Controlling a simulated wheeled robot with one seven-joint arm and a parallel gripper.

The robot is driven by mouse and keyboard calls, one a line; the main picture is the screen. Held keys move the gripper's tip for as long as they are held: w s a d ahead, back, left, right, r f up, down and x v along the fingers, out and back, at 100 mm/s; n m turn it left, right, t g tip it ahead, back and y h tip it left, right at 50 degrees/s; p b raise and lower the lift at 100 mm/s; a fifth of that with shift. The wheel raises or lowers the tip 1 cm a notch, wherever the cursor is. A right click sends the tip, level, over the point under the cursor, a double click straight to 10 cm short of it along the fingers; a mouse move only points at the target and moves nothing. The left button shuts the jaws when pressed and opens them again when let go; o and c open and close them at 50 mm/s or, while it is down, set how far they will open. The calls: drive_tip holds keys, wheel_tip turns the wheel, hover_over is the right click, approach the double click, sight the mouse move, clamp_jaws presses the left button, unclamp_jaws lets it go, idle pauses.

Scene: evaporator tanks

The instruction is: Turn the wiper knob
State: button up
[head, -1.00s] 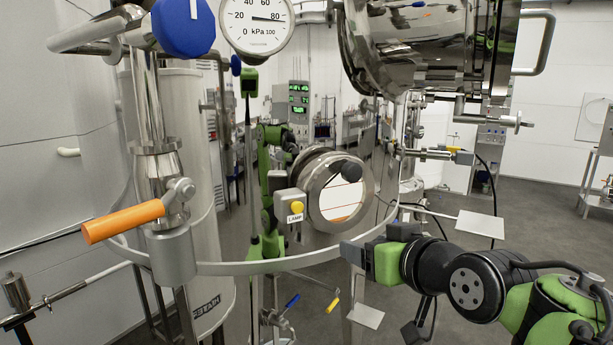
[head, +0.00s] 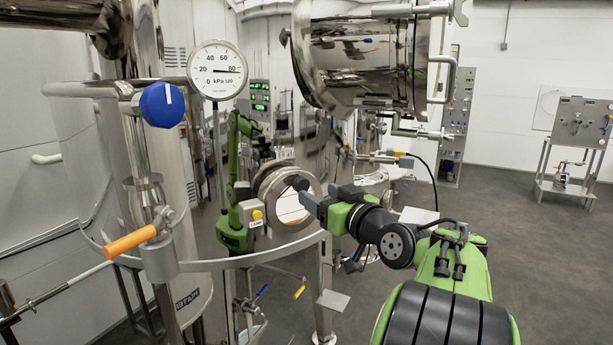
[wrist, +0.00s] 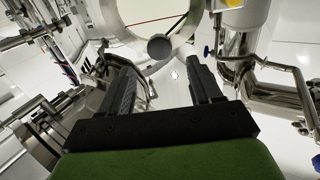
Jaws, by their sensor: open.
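The wiper knob is a round black knob (head: 299,184) on the upper right of the round sight glass (head: 262,181) on the shiny tank. In the wrist view the dark knob (wrist: 159,46) sits ahead of the fingertips, roughly between their lines. My gripper (head: 319,198) is open, its fingers pointing at the sight glass, close to the knob's right side. The wrist view shows both fingers apart with nothing between them (wrist: 163,70). The gap from fingertips to knob is hard to judge; I see no contact.
A lamp box with a yellow button (head: 257,214) sits left of the sight glass. A curved steel rail (head: 240,261) runs below it. An orange-handled valve (head: 130,241), a blue knob (head: 162,105) and a pressure gauge (head: 216,70) stand left. Open floor (head: 540,250) lies right.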

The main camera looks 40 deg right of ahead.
sight(303, 185)
drive_tip(key=w, duration=0.2)
drive_tip(key=w+d+p, duration=0.1)
drive_tip(key=w, duration=0.2)
drive_tip(key=shift+w+r+p, duration=0.15)
drive_tip(key=shift+p, duration=0.15)
drive_tip(key=shift+w, duration=0.35)
drive_tip(key=c, duration=1)
drive_tip(key=shift+c, duration=0.2)
